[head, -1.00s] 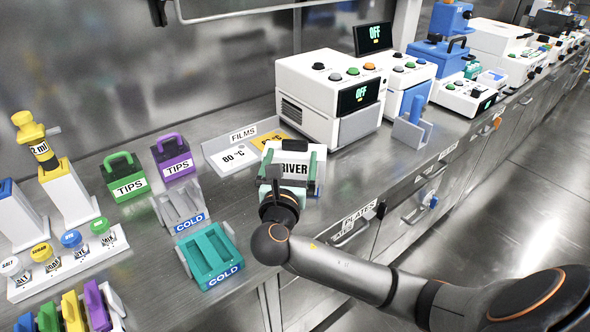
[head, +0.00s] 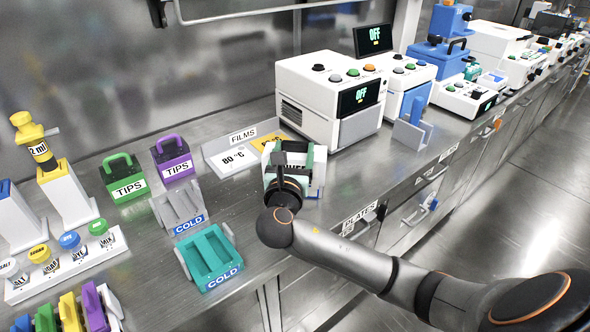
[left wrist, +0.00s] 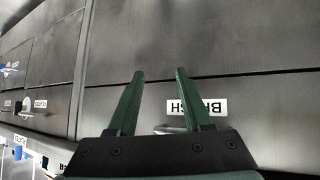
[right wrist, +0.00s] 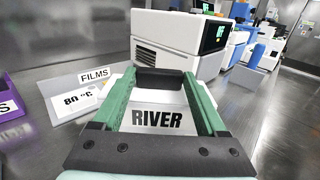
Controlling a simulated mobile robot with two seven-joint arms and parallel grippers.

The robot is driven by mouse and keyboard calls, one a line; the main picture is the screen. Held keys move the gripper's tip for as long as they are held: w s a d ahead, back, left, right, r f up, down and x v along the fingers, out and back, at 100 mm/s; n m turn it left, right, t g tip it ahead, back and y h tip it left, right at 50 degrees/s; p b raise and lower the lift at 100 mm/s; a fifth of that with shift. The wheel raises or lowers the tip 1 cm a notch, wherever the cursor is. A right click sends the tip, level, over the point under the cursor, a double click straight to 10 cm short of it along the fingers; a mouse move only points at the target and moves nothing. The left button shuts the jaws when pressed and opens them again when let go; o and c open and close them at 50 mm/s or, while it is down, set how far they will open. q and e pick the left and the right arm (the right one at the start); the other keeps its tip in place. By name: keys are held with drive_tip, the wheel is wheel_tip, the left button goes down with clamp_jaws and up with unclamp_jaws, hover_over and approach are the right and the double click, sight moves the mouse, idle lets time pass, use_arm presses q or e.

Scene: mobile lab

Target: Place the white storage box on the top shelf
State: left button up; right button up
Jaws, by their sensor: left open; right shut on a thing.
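The white storage box (head: 320,172) stands on the steel bench in front of the films holder in the head view. In the right wrist view the box (right wrist: 160,119) shows a RIVER label and a dark handle (right wrist: 160,80). My right gripper (head: 292,160) is shut on the box, its green fingers (right wrist: 162,95) at either side of the handle. I cannot tell whether the box is touching the bench. My left gripper (left wrist: 158,82) is open and empty, facing grey drawer fronts. I cannot clearly make out the top shelf; only a pale rail (head: 240,14) shows high up.
A white machine (head: 330,95) stands right behind the box, and the films holder (head: 232,155) is at its left. A teal cold rack (head: 208,258), a grey cold rack (head: 180,208) and tip boxes (head: 124,180) are further left. The bench front edge is near my right arm.

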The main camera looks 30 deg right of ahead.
clamp_jaws()
drive_tip(key=shift+r, duration=0.2)
idle(0.3)
